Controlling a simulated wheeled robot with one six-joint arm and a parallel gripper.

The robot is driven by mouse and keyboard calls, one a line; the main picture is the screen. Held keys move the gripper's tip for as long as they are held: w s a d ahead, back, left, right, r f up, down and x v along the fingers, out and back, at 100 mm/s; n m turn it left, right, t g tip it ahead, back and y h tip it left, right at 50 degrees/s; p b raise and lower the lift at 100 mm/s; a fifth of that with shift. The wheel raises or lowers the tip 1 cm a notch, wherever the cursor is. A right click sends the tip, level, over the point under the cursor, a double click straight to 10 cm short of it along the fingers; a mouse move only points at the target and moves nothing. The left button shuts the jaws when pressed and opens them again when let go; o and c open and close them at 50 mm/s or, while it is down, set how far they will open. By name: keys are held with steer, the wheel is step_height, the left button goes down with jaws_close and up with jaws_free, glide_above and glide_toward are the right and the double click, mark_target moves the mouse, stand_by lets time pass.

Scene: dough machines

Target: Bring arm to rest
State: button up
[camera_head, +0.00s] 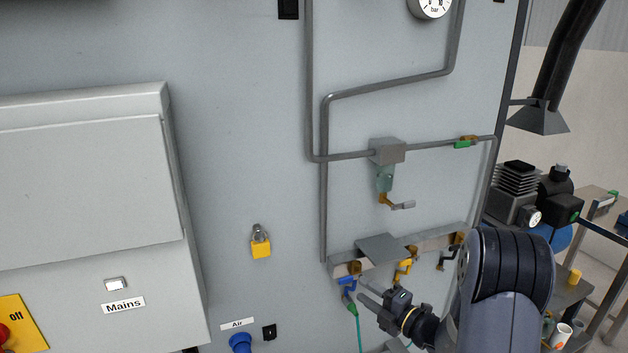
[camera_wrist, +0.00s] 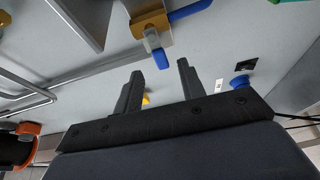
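My gripper (camera_head: 373,301) is at the lower middle right of the head view, in front of the machine's grey panel (camera_head: 225,130). Its two fingers are apart and nothing shows between them. The open fingers also show in the wrist view (camera_wrist: 160,80). A blue valve handle (camera_head: 347,285) on the manifold is just left of and above the fingertips. In the wrist view a blue handle (camera_wrist: 190,11) and its brass valve (camera_wrist: 151,22) are beyond the fingertips. My arm comes in from the lower right.
A manifold bar (camera_head: 435,238) with yellow and black valve handles runs above my gripper. A yellow padlock (camera_head: 260,243) hangs on the panel at left. The blue air knob (camera_head: 240,342) is at the bottom. A compressor (camera_head: 515,195) and table (camera_head: 606,212) stand at right.

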mark_target(348, 283)
steer(key=p+x, duration=0.1)
steer(key=x, duration=0.5)
steer(key=shift+w+a, duration=0.25)
steer(key=shift+d, duration=0.1)
steer(key=shift+s+d, duration=0.2)
steer(key=shift+s, duration=0.05)
steer(key=b+v, duration=0.2)
steer(key=v, duration=0.8)
steer(key=p+x, duration=0.2)
steer(key=x, duration=0.9)
steer(key=shift+a+r, duration=0.1)
steer(key=shift+a, duration=0.05)
steer(key=shift+f+n, duration=0.25)
steer(key=shift+n, duration=0.15)
steer(key=shift+s+d+f+n+g+h, duration=0.15)
steer(key=shift+d+f+n+g+h, duration=0.2)
steer(key=shift+n, duration=0.45)
